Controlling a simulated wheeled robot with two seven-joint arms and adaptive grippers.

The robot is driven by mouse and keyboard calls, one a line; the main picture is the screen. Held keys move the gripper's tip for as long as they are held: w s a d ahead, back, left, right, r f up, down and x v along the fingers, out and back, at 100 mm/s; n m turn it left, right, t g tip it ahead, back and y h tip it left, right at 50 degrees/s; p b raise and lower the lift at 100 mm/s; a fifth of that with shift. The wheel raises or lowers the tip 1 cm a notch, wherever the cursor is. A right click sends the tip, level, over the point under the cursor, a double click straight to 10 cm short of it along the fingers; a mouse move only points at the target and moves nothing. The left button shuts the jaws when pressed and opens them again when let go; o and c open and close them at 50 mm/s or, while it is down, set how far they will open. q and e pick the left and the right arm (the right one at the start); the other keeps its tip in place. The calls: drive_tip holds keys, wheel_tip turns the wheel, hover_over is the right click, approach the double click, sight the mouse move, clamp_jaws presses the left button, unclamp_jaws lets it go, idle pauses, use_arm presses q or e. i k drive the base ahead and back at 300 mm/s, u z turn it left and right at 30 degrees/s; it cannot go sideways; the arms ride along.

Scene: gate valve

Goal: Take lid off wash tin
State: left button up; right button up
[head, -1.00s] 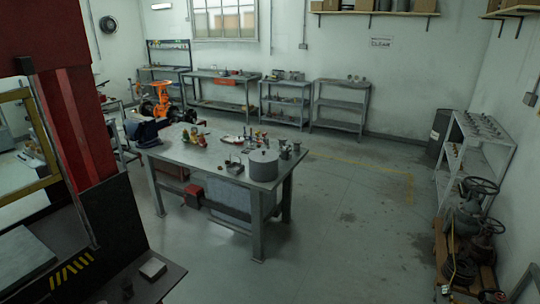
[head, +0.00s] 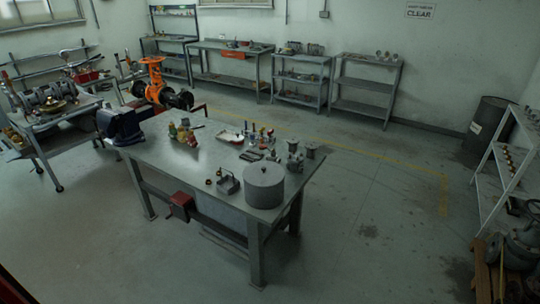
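A grey round tin with a flat lid and a small knob on top, which looks like the wash tin (head: 264,187), stands upright near the front right corner of the metal workbench (head: 165,165). The lid appears seated on it. Neither of my grippers shows in the head view, and nothing touches the tin.
A blue vise (head: 122,126) sits at the bench's left end. An orange valve (head: 155,80) stands behind. The floor right of the bench is clear.

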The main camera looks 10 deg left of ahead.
sight(261, 173)
drive_tip(key=i, duration=1.8)
drive_tip(key=u, duration=2.3)
drive_tip(key=i, duration=0.35)
drive_tip(key=z, duration=0.1)
